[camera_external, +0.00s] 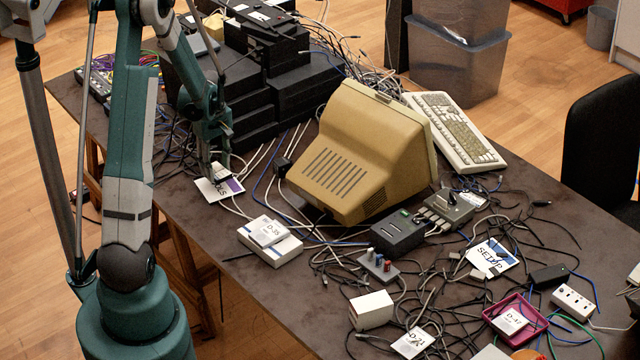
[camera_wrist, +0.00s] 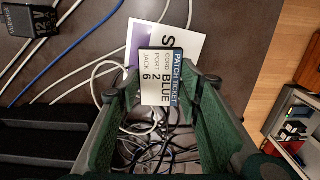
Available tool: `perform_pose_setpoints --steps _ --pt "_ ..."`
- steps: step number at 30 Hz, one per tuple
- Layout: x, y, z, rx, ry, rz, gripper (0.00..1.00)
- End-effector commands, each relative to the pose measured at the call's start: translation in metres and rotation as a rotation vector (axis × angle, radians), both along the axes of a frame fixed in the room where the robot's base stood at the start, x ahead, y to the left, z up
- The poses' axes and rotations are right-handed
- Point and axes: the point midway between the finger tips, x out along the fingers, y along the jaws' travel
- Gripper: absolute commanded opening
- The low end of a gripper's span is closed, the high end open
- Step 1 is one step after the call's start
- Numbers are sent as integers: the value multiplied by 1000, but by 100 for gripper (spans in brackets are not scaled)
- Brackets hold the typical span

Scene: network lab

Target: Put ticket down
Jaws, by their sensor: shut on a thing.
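The patch ticket (camera_wrist: 160,75), a small white card with a dark blue header reading "PATCH TICKET, CORD BLUE, PORT 2, JACK 6", is between my fingertips in the wrist view. My gripper (camera_wrist: 160,98) is shut on it. In the external view my gripper (camera_external: 214,166) points down over the far left part of the table; the ticket cannot be made out clearly there. A larger white and purple card (camera_external: 219,187) lies at or just under the fingertips. It also shows behind the ticket in the wrist view (camera_wrist: 188,45). I cannot tell whether the ticket touches it.
A beige monitor (camera_external: 350,150) stands right of my gripper. Black stacked boxes (camera_external: 290,95) stand behind it. A white box with card D-35 (camera_external: 270,240) is in front. Loose cables surround the area. Bare table (camera_external: 185,205) shows near the left edge.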

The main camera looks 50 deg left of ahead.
Motion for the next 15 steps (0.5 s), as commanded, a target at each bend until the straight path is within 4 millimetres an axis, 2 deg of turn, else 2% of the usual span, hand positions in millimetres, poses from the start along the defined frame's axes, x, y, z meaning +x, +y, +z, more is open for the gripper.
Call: perform_pose_setpoints --steps 9,15 --pt "0 0 -29 0 0 0 21" --pt "0 0 -36 0 0 0 21"
